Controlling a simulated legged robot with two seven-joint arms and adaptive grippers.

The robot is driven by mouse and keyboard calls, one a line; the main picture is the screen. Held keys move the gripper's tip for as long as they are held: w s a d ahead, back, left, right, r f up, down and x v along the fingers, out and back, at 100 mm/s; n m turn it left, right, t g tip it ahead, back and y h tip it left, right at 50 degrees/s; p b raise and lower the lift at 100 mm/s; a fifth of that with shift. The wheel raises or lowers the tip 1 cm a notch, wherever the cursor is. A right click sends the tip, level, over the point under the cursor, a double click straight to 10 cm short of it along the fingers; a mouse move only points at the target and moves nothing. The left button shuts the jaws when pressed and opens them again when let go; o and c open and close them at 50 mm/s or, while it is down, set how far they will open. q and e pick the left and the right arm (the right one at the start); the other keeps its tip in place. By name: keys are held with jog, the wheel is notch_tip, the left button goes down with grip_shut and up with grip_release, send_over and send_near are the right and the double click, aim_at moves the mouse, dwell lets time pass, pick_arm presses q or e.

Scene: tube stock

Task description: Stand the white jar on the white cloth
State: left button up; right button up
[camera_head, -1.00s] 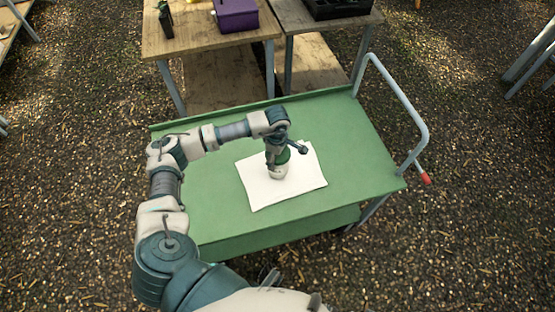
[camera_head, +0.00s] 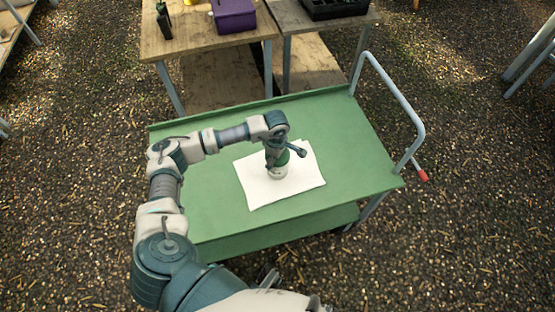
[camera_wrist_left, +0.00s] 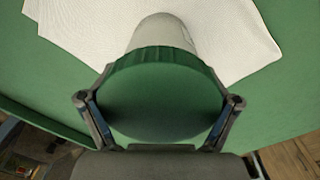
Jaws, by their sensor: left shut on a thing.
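The white jar (camera_head: 277,172) has a green lid (camera_wrist_left: 160,95) and is upright over the middle of the white cloth (camera_head: 303,184). The cloth lies flat on the green cart top. My left gripper (camera_head: 275,156) comes down from above and is shut on the jar at its lid, one finger on each side in the left wrist view. The jar's base appears at the cloth, but I cannot tell whether it touches. The cloth also shows behind the jar in the left wrist view (camera_wrist_left: 233,32). My right gripper is not in view.
The green cart (camera_head: 345,135) has bare room around the cloth. Its grey push handle (camera_head: 402,95) with a red end rises at the right. Behind stand wooden tables with a purple box (camera_head: 233,15) and a black crate (camera_head: 335,8).

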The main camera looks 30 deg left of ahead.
pick_arm(q)
jog(key=shift+s+f, duration=0.35)
jog(key=shift+f, duration=0.4)
jog(key=o, duration=1.5)
jog(key=shift+o, duration=0.2)
jog(key=shift+a+f, duration=0.1)
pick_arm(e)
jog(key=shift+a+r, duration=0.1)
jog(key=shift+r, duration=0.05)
pick_arm(q)
jog(key=shift+r, duration=0.2)
jog(key=shift+w+a+r+p, duration=0.15)
jog(key=shift+r+p, duration=0.15)
jog(key=shift+r, duration=0.2)
jog(key=shift+w+d+r+p, duration=0.15)
jog(key=shift+r+p, duration=0.1)
jog(key=shift+r, duration=0.25)
notch_tip(320, 180, up, 11)
jog(key=shift+r+p, duration=0.2)
jog(key=shift+p, duration=0.35)
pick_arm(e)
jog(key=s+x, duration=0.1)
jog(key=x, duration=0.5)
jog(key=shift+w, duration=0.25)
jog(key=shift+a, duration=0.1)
